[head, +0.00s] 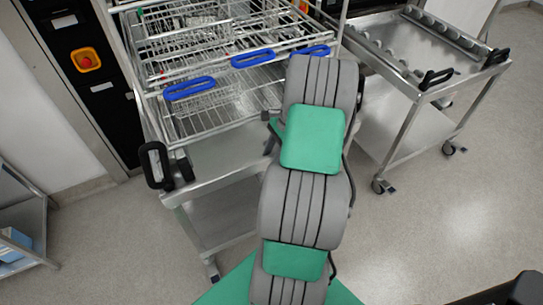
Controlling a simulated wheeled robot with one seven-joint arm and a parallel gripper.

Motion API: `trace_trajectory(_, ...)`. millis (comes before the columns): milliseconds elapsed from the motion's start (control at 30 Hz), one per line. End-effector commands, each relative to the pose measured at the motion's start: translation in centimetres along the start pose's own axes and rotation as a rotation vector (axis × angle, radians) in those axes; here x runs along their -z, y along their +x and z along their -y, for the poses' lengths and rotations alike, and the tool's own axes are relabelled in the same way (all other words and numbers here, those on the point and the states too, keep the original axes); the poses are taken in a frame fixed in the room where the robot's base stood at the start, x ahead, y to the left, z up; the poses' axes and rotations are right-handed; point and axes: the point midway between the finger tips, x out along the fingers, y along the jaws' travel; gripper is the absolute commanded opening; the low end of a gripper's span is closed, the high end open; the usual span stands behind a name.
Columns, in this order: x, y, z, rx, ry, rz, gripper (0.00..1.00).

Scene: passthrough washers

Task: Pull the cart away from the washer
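The steel cart (215,170) stands at upper centre, in front of the washer, with a black handle (154,166) at its front left corner. Wire racks with blue handles (190,88) sit on it. The washer's dark front (62,22) shows at upper left, with a red button on a yellow plate (86,60). My grey and green arm reaches up across the cart's right front and hides that part. A small dark part beside the arm may belong to my gripper (272,128). Its fingers, and any contact with the cart, cannot be made out.
A second steel cart (400,85) with black handles and caster wheels stands at the right. A low steel shelf unit (25,215) with a blue item is at the left edge.

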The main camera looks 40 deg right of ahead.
Motion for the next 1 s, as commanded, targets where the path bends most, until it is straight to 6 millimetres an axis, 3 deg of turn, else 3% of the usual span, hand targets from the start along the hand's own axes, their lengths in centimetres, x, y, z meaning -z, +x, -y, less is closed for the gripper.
trace_trajectory(67, -0.01, -0.02, 0.0, 0.0, 0.0, 0.0, 0.4)
trace_trajectory(567, -0.02, -0.05, 0.01, 0.0, -0.001, 0.0, 0.0)
trace_trajectory(1000, -0.03, -0.08, 0.03, 0.001, -0.001, 0.0, 0.0)
